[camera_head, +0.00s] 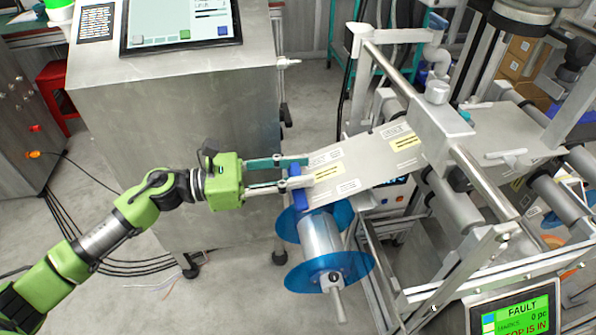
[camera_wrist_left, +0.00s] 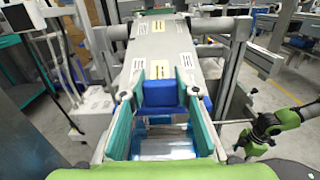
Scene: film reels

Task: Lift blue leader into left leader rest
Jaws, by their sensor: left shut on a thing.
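The blue leader (camera_head: 299,193) is a small blue piece at the near edge of a sloped metal plate (camera_head: 372,165) with white and yellow labels. My left gripper (camera_head: 308,172) is shut on it, with one finger on each side. In the left wrist view the blue leader (camera_wrist_left: 160,94) sits between the two teal fingers, in front of the plate (camera_wrist_left: 160,38). Which part is the left leader rest, and whether the leader touches it, I cannot tell. Part of my right arm (camera_wrist_left: 265,130) shows in the left wrist view; its fingers are unclear.
A film reel with blue flanges (camera_head: 328,270) and a silver core hangs below my left gripper. A steel cabinet with a screen (camera_head: 180,22) stands to the left. A fault display (camera_head: 514,316) is at the lower right. Metal rails and rollers surround the plate.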

